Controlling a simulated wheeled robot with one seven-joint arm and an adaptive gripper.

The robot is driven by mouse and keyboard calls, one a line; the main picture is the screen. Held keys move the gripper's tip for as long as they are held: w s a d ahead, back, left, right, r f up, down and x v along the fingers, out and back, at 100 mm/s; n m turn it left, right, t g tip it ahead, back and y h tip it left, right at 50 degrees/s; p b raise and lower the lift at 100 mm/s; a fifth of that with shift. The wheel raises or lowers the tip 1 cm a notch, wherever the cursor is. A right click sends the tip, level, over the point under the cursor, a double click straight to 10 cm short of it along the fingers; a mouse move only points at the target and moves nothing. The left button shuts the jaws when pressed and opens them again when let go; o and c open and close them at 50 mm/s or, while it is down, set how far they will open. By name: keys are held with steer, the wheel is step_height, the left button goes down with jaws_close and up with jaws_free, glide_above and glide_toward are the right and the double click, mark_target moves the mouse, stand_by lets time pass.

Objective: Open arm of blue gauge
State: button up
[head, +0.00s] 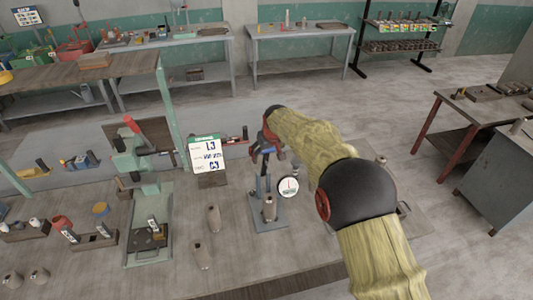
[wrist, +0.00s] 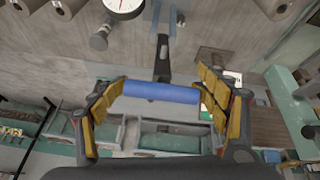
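The blue gauge stands on the bench in the head view, with a blue-grey base (head: 268,222), an upright post and a round white dial (head: 288,187). A clay piece (head: 269,208) stands on its base. The dial also shows at the top of the wrist view (wrist: 124,6). The gauge's arm ends in a blue cylindrical handle (wrist: 162,92). My gripper (wrist: 163,88) has its fingers spread, one near each end of the handle. I cannot tell whether either finger touches it. In the head view my gripper (head: 268,138) is above the gauge post, partly hidden by my arm.
A white sign (head: 205,153) stands left of the gauge. A green press with a red lever (head: 132,124) is further left. My arm hides much of the bench to the right.

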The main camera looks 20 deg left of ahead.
steer(key=shift+o, duration=1)
steer(key=shift+w+d+r, duration=0.15)
steer(key=shift+r, duration=0.1)
steer(key=shift+f, duration=0.1)
steer(key=v, duration=1.2)
